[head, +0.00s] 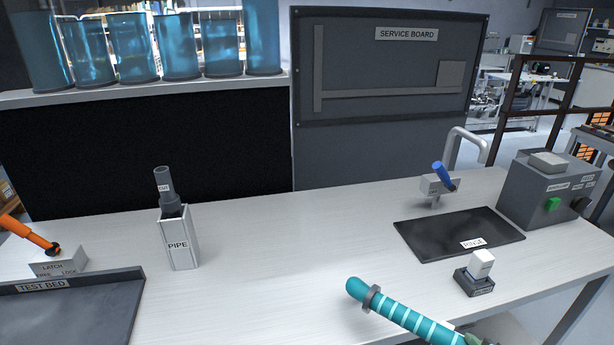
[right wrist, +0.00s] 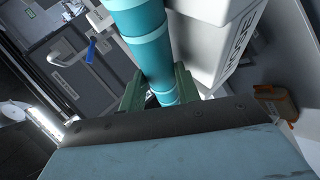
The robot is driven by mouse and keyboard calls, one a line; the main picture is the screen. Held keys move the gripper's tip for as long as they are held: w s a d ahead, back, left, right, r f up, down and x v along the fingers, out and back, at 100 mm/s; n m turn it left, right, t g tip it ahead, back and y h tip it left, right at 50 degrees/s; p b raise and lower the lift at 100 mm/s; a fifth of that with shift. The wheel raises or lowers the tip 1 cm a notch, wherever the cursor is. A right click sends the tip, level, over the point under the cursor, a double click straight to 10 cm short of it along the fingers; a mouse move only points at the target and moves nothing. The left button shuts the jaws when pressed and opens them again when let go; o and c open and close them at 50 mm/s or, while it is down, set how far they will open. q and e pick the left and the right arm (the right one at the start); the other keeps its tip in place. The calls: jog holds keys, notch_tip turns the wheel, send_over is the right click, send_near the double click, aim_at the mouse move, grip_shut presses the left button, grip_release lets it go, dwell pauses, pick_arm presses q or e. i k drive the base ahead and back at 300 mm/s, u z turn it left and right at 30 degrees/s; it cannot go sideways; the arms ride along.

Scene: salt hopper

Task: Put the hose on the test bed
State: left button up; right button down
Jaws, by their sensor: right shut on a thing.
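The hose (head: 410,317) is a teal tube with pale rings and a grey collar near its far end. It is at the bottom of the head view, slanting up to the left near the table's front. My right gripper (right wrist: 158,92) is shut on the hose, which runs between its green fingers in the right wrist view (right wrist: 150,45). Only the tip of this gripper shows at the bottom edge of the head view. The test bed (head: 100,300) is a dark tray at the lower left, partly cut off, with no hose on it. My left gripper is not in view.
A latch block (head: 58,261) with an orange lever stands behind the test bed. A pipe holder (head: 181,240) stands right of it. At right are a dark rinse mat (head: 450,235), a tap, a small block (head: 478,270) and a control box (head: 540,190). The middle table is clear.

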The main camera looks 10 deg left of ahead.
aim_at(25, 325)
jog(key=z, duration=1.8)
jog(key=k, duration=2.5)
jog(key=u, duration=2.2)
